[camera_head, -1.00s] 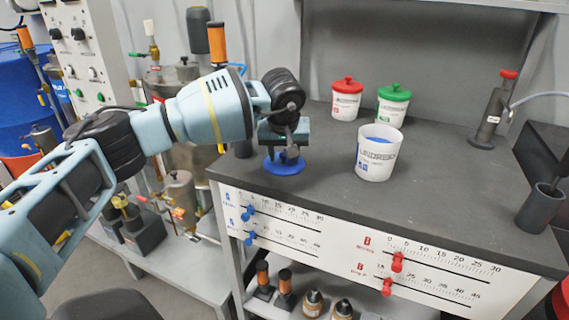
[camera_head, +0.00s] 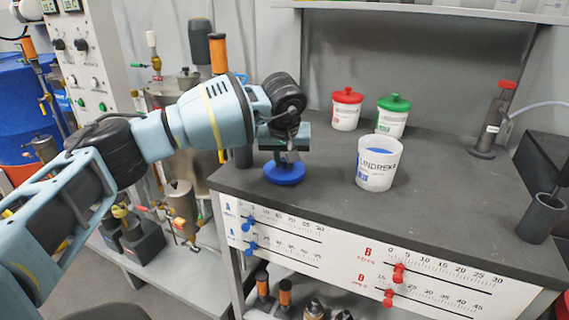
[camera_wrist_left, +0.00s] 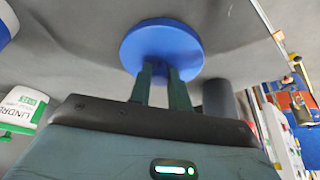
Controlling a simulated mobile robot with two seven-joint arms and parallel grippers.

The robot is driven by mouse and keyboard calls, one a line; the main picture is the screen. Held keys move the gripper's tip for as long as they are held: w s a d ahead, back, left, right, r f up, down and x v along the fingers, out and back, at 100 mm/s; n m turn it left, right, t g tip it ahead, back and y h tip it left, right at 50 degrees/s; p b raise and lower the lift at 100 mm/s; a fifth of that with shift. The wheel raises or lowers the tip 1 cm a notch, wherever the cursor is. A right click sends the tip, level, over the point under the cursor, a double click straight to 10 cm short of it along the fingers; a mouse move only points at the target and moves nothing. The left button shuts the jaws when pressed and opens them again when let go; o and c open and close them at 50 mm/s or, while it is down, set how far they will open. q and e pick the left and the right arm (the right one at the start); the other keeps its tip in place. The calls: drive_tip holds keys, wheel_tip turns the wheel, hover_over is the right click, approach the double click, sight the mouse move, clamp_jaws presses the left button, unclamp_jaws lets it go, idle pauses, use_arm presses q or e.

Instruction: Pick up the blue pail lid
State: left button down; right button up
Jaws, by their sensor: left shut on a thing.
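The blue pail lid (camera_head: 284,174) is a round blue disc at the left part of the dark worktop. It also shows in the left wrist view (camera_wrist_left: 162,44), directly at the fingertips. My left gripper (camera_head: 287,160) points down over it and is shut on the lid's upper middle. The grip point itself is partly hidden by the fingers. I cannot tell for sure whether the lid touches the worktop or hangs just above it. The white pail (camera_head: 376,172) stands open to the right, with blue contents. My right gripper is not in view.
A red-lidded pail (camera_head: 346,112) and a green-lidded pail (camera_head: 391,120) stand behind the open pail. A dispenser bottle with a red top (camera_head: 492,122) and a dark cup (camera_head: 541,218) are at the right. Sliders line the bench's front panel. The worktop (camera_head: 330,205) in front is clear.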

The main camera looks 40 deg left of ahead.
use_arm(q)
wheel_tip(320, 180, up, 3)
drive_tip(key=shift+f, duration=0.2)
drive_tip(key=s+r, duration=0.1)
drive_tip(key=s, duration=1.5)
drive_tip(key=shift+d, duration=0.45)
